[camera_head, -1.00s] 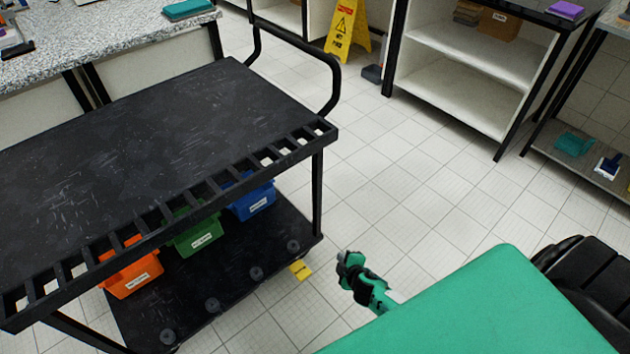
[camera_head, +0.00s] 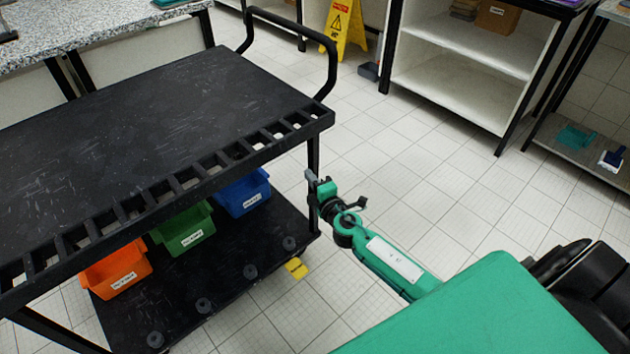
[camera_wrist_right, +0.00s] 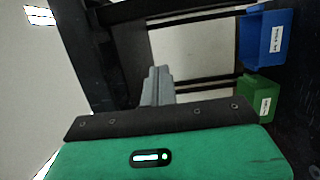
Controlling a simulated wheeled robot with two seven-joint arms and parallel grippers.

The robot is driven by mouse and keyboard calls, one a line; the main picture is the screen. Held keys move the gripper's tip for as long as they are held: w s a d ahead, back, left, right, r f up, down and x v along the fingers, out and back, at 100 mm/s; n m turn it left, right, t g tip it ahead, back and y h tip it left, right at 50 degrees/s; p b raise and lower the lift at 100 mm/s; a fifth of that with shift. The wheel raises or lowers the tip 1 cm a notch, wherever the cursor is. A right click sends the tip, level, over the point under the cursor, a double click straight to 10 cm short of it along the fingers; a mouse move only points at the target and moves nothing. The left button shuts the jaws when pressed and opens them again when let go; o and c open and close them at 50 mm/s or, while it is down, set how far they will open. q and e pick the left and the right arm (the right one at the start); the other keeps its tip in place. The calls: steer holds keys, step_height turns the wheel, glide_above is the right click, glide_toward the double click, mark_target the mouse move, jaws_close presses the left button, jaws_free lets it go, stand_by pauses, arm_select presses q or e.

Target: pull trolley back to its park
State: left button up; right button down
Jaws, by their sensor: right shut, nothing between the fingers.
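The black trolley (camera_head: 150,115) stands at the left in the head view, with a slotted near edge and a bent push handle (camera_head: 331,60) at its far right end. Its lower shelf (camera_head: 240,270) carries an orange bin (camera_head: 118,272), a green bin (camera_head: 184,234) and a blue bin (camera_head: 243,195). My right gripper (camera_head: 310,176) is shut and empty, close by the trolley's right corner post, below the top. I cannot tell whether it touches the post. In the right wrist view its fingers (camera_wrist_right: 157,88) are together, with the blue bin (camera_wrist_right: 265,38) and green bin (camera_wrist_right: 258,98) beyond. My left gripper is not in view.
A yellow wet-floor sign (camera_head: 345,28) stands behind the handle. A white shelf unit (camera_head: 455,95) is at the back right. A speckled counter (camera_head: 110,35) is at the back left. A yellow piece (camera_head: 296,268) is at the trolley's lower corner. Tiled floor right of the trolley is clear.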

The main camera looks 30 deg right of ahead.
mark_target(311, 158)
steer(key=w+d, duration=0.1)
steer(key=w, duration=0.1)
steer(key=w+d, duration=0.1)
steer(key=w, duration=0.2)
steer(key=w+d, duration=0.2)
steer(key=shift+w+b, duration=0.25)
steer(key=shift+b, duration=0.05)
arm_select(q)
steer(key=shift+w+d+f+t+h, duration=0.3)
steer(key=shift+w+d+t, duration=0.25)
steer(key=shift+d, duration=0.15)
